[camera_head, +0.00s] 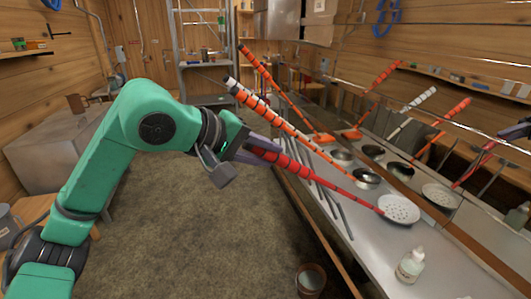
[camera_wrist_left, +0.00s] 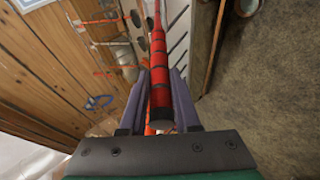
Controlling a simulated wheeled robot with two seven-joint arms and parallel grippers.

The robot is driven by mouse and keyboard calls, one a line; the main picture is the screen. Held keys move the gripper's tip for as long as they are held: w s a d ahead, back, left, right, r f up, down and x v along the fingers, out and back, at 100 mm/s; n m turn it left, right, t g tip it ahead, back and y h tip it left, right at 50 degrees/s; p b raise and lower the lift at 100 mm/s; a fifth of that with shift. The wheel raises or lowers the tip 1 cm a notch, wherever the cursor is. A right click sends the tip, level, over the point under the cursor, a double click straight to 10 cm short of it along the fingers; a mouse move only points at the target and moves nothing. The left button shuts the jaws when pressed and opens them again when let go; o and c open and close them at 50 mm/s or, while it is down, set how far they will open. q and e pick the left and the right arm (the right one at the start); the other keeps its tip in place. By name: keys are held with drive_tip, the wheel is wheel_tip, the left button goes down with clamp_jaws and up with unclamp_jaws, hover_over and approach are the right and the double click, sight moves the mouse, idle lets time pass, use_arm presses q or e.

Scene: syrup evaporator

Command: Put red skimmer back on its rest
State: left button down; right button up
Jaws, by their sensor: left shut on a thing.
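The red skimmer (camera_head: 338,187) has a red handle with dark bands and a white perforated disc at its lower right end. My left gripper (camera_head: 262,149) is shut on the upper part of that handle. The skimmer slants down to the right, with its disc over the metal counter (camera_head: 375,243); I cannot tell whether it touches. In the left wrist view the red handle (camera_wrist_left: 159,70) lies between the purple fingers (camera_wrist_left: 161,90). Slanted grey bars (camera_head: 330,187) at the counter's near edge may be the rest; I cannot tell. My right gripper is not in view.
An orange-handled ladle (camera_head: 300,135) with a white, black-banded end leans close behind the skimmer. Another orange tool (camera_head: 275,85) leans farther back. The shiny panel (camera_head: 455,215) behind the counter mirrors them. A small bottle (camera_head: 411,264) stands at the front; a bucket (camera_head: 310,279) is on the floor.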

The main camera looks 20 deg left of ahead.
use_arm(q)
drive_tip(key=shift+f+b, duration=0.4)
drive_tip(key=shift+f, duration=0.05)
idle(0.4)
drive_tip(key=c, duration=0.6)
unclamp_jaws()
drive_tip(key=shift+o, duration=0.2)
drive_tip(key=b+v, duration=0.1)
drive_tip(key=v, duration=1.3)
drive_tip(key=shift+s+r, duration=0.2)
drive_tip(key=shift+a, duration=0.1)
